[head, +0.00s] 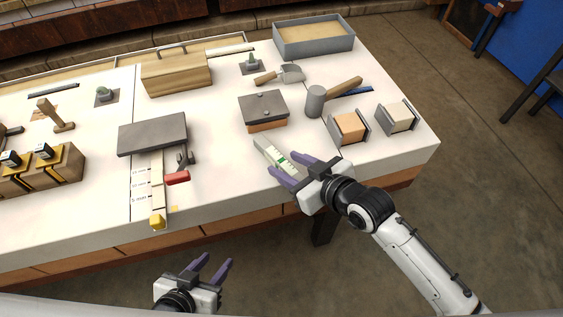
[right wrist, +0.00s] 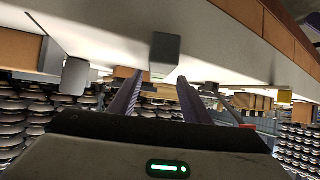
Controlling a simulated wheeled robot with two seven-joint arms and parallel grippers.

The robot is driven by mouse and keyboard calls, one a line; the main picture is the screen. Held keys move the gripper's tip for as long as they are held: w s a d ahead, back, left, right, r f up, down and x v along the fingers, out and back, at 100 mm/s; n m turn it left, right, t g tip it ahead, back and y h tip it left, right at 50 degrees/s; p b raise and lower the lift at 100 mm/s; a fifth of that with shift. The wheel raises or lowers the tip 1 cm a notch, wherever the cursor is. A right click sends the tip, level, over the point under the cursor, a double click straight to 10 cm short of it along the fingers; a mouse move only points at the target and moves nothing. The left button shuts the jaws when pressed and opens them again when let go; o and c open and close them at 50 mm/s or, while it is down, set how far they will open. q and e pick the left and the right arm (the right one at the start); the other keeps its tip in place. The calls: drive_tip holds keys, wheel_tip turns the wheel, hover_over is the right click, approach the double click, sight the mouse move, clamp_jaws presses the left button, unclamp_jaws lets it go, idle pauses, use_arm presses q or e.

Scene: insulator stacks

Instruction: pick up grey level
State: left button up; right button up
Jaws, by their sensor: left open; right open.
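The grey level (head: 272,154) is a light grey bar with a green vial, lying on the white table near its front edge. My right gripper (head: 292,168) is open beside the level's near end, its purple fingers pointing at it. In the right wrist view the level's grey end (right wrist: 165,52) shows ahead, between and beyond the open fingers (right wrist: 155,92). I cannot tell from these views whether the fingers touch it. My left gripper (head: 214,268) is open and empty, in front of the table's front edge and away from the level.
A grey-lidded box (head: 263,108) stands behind the level. A mallet (head: 318,100) and two blocks in grey holders (head: 349,127) are to its right. The table is clear between hammer and level.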

sight(281, 160)
drive_tip(key=x, duration=0.3)
drive_tip(key=shift+w+f, duration=0.1)
drive_tip(key=shift+w, duration=0.25)
clamp_jaws()
